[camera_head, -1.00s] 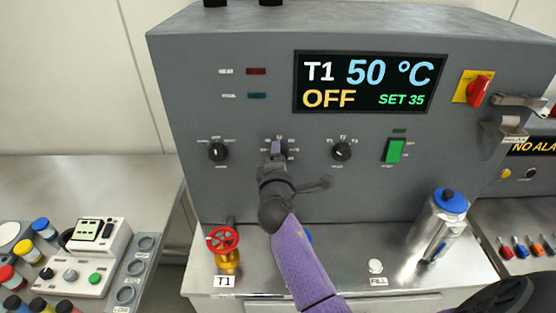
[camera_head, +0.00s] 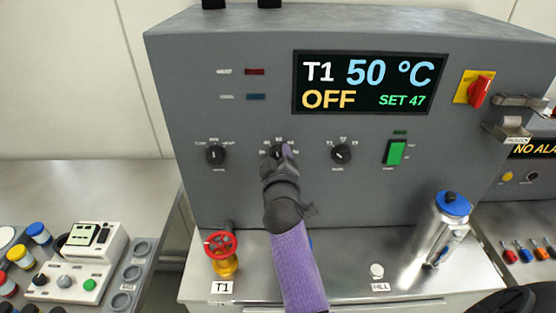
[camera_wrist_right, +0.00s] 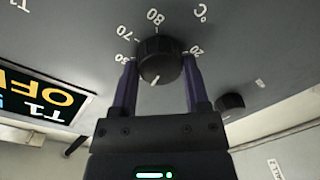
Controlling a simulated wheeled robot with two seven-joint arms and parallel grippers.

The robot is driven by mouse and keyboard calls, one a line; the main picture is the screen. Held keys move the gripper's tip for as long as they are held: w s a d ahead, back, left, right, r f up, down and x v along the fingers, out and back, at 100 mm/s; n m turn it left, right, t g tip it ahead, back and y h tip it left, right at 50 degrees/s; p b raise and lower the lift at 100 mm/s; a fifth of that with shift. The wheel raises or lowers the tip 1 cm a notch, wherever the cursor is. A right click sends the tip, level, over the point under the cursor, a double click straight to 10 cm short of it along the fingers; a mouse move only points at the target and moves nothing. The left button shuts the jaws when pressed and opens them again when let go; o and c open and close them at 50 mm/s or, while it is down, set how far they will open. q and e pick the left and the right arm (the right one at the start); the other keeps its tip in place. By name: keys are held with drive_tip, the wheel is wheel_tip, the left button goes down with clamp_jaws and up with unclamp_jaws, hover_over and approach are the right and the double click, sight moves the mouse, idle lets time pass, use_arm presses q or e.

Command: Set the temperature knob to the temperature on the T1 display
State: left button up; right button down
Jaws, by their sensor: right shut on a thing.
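The temperature knob (camera_wrist_right: 160,58) is a round black dial with a printed scale marked °C, seen upside down in the right wrist view. My right gripper (camera_head: 279,158) is shut on it, one finger on each side. In the head view the gripper and purple-sleeved arm largely cover the knob. A white mark shows on the knob's face in the wrist view. My left gripper is in neither view.
Black knobs stand left (camera_head: 216,155) and right (camera_head: 341,154) of the gripper. A green switch (camera_head: 396,152) and a red rotary switch (camera_head: 479,89) are further right. A red valve wheel (camera_head: 220,245) and a steel flask (camera_head: 443,228) stand below on the bench.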

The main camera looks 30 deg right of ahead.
drive_tip(key=shift+m, duration=1.2)
drive_tip(key=shift+c, duration=0.4)
unclamp_jaws()
